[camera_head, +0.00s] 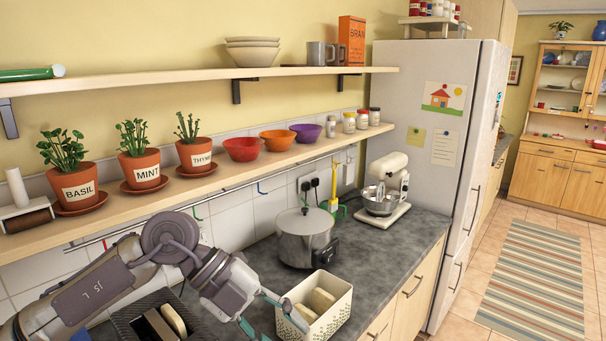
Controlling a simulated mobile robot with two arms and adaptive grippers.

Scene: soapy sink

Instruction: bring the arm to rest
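My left arm comes in from the lower left over the counter. My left gripper (274,322) is at the bottom centre, its two fingers spread apart, with nothing seen between them. One finger overlaps the left side of a cream perforated basket (336,313); I cannot tell whether it touches. The basket holds pale tan blocks (320,300). My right gripper is not in view.
A dark rack (128,318) with items is below my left arm. A steel pot (305,240) and a stand mixer (388,185) stand farther back on the grey counter (385,250). Potted herbs (78,187) and bowls line the lower shelf above the arm.

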